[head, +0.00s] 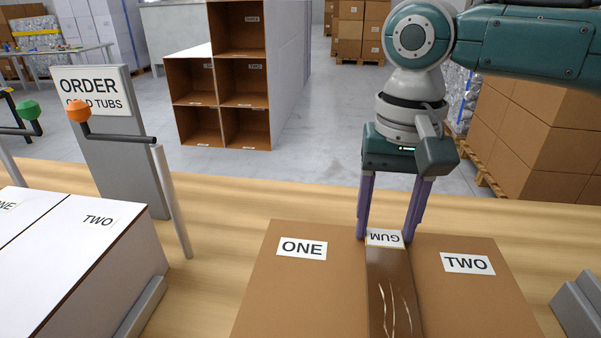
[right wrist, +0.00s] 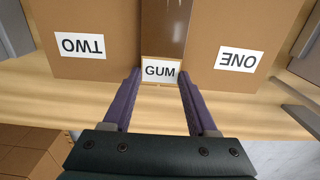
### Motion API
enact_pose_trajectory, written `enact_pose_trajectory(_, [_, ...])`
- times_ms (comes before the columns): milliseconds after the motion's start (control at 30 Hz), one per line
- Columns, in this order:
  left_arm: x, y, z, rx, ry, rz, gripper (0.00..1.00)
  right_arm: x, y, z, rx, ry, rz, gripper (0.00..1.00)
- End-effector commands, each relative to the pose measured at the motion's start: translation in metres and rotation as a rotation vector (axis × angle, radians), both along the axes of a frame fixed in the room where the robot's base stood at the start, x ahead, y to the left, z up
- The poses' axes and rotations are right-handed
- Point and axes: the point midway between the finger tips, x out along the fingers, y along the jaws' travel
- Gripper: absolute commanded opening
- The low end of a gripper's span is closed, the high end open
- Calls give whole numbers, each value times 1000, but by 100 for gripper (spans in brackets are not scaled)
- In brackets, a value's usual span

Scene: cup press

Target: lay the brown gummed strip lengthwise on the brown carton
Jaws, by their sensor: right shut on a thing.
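The brown carton (head: 295,280) lies on the wooden table with labels ONE and TWO on its top; it also shows in the right wrist view (right wrist: 215,25). The dark brown gummed strip (head: 390,290) runs lengthwise along the middle of the carton, between the two labels; it also shows in the right wrist view (right wrist: 163,28). Its white GUM end is at the carton's far edge. My right gripper (head: 386,239) is shut on this end, one finger on each side. I cannot tell whether the strip touches the carton all along. My left gripper is not in view.
A white box (head: 85,255) labelled ONE and TWO stands at the left, near a post with an orange knob (head: 78,110) and an ORDER sign (head: 92,85). A grey block (head: 580,305) sits right of the carton. The table strip behind the carton is clear.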

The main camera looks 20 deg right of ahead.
Motion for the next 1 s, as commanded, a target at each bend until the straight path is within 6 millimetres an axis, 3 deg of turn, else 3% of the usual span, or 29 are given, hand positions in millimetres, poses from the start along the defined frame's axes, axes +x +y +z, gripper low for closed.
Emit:
enact_pose_trajectory(967, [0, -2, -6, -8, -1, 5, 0, -2, -3, -21, -8, 4, -1, 7])
enact_pose_trajectory(1000, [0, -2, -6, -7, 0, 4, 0, -2, -3, -22, -8, 4, -1, 62])
